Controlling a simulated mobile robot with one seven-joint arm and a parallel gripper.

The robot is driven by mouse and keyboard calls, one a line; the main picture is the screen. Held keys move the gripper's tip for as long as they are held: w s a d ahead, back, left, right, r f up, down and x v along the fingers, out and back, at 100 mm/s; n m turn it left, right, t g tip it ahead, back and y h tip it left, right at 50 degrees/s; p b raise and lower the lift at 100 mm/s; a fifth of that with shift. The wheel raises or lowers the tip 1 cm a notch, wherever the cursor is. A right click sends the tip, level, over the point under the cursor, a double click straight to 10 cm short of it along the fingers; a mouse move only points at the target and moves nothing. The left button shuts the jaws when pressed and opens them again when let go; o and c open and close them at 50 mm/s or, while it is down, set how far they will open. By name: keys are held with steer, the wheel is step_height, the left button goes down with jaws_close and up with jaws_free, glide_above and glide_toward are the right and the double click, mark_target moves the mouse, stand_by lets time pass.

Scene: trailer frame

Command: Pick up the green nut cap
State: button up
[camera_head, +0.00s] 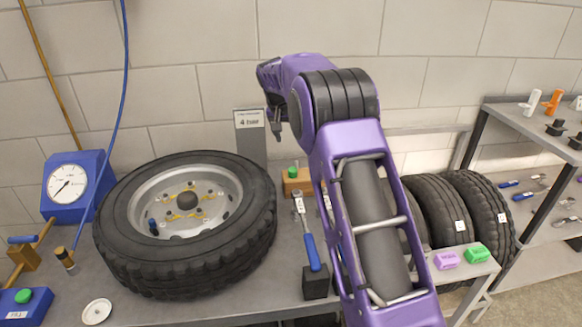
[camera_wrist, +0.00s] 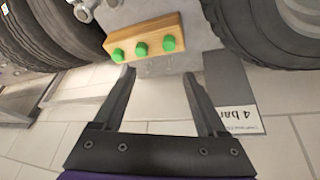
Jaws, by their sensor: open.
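Several green nut caps are in view. Three of them, such as the middle green nut cap (camera_wrist: 141,48), sit in a row on a wooden block (camera_wrist: 180,24) in the wrist view. In the head view, one green cap (camera_head: 293,172) shows on the wooden block (camera_head: 290,188), which my arm partly hides. My gripper (camera_wrist: 159,76) is open and empty, with its fingertips apart and the block beyond them. In the head view my gripper (camera_head: 277,128) hangs above and left of the block.
A large tyre on a rim (camera_head: 125,270) lies on the bench left of the block. A "4 bar" sign (camera_head: 250,119) stands behind. A blue-handled tool (camera_head: 312,252) stands in a black holder (camera_head: 316,286). More tyres (camera_head: 440,210) stand at right.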

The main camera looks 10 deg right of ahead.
steer(key=w+f, duration=0.1)
steer(key=b, duration=0.2)
glide_toward(293, 171)
steer(key=shift+y, duration=0.4)
steer(key=x, duration=0.9)
steer(key=shift+w+d, duration=0.2)
steer(key=shift+d, duration=0.1)
jaws_close()
